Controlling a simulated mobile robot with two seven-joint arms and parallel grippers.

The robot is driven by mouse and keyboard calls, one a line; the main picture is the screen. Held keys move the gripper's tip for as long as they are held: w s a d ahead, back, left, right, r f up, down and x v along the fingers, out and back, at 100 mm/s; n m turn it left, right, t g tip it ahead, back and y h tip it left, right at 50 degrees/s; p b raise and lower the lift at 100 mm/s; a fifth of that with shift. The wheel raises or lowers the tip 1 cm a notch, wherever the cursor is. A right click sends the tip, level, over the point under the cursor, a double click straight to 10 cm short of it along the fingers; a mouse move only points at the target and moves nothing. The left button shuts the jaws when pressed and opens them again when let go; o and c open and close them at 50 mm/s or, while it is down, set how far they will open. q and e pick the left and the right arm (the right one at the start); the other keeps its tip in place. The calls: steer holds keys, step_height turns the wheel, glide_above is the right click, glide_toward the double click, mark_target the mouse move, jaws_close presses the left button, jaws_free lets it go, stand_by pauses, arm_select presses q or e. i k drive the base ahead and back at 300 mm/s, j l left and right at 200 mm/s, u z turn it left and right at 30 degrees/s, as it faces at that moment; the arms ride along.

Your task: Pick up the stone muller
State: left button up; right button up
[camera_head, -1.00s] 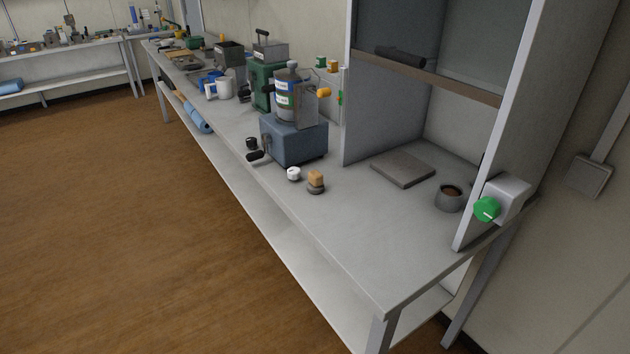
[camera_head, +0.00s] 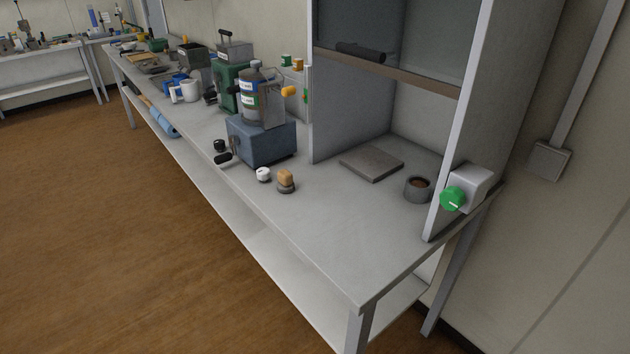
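What looks like the stone muller (camera_head: 286,187) stands upright on the grey bench (camera_head: 310,226), near its front edge. It has a tan, wood-like top on a dark grey round base. A small white knob-like piece (camera_head: 263,174) stands just left of it, with a small gap. Neither of my grippers is in view.
A blue-grey machine (camera_head: 262,142) with a bottle (camera_head: 258,95) stands behind the muller. A hood with a raised sash holds a flat grey slab (camera_head: 371,163) and a small pot (camera_head: 417,189). A green knob (camera_head: 452,198) sits on its right post. The bench's front right is clear.

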mark_target(285, 184)
steer(key=i+j+z, duration=0.1)
steer(key=z, duration=0.35)
steer(key=j+z, duration=0.9)
steer(key=j, duration=0.25)
steer(key=j+z, duration=0.15)
steer(key=j, duration=0.65)
steer(key=k+j+z, duration=0.15)
steer(key=j, duration=0.6)
